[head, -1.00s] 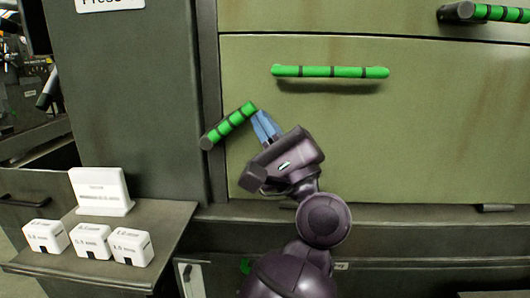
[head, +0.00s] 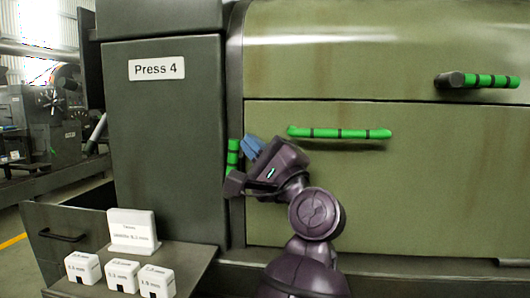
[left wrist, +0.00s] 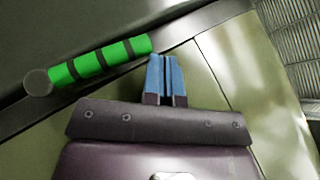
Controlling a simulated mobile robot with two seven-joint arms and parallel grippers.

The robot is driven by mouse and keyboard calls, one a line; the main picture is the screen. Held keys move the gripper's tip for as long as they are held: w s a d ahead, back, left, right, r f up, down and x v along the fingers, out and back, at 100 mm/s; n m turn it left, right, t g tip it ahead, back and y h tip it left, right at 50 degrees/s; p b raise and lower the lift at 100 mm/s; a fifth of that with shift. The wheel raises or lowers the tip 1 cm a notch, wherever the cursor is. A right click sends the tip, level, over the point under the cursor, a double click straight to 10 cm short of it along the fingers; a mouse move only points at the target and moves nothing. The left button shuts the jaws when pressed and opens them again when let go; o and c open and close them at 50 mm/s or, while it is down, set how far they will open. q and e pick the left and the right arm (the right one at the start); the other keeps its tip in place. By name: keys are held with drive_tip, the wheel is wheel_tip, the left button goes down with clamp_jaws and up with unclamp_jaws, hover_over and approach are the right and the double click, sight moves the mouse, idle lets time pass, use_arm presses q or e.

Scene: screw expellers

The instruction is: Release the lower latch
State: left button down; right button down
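The lower latch (head: 233,157) is a green handle with black bands at the left edge of the lower panel. In the head view it stands nearly upright, its lower end hidden behind my left gripper. In the left wrist view the latch (left wrist: 88,65) shows whole, with its round dark end at the left. My left gripper (head: 253,146) has blue fingertips just right of the latch. In the left wrist view these fingertips (left wrist: 166,72) are close together with nothing seen between them, by the latch's free end. I cannot tell whether they touch it. My right gripper is out of view.
A green grab bar (head: 340,132) is fixed on the lower panel (head: 420,190). A second latch (head: 485,81) lies level on the upper cover. A shelf (head: 190,262) at lower left holds a white sign (head: 132,232) and several white blocks (head: 122,275).

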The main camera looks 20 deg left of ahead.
use_arm(q)
drive_tip(key=shift+s+a+r, duration=0.2)
drive_tip(key=shift+a+r, duration=0.15)
drive_tip(key=shift+a, duration=0.35)
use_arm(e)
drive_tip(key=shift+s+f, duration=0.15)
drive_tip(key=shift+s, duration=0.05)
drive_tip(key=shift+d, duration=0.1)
use_arm(q)
drive_tip(key=v, duration=1.1)
drive_tip(key=shift+b, duration=0.45)
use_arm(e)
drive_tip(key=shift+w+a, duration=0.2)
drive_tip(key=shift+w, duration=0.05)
use_arm(q)
drive_tip(key=shift+a, duration=0.15)
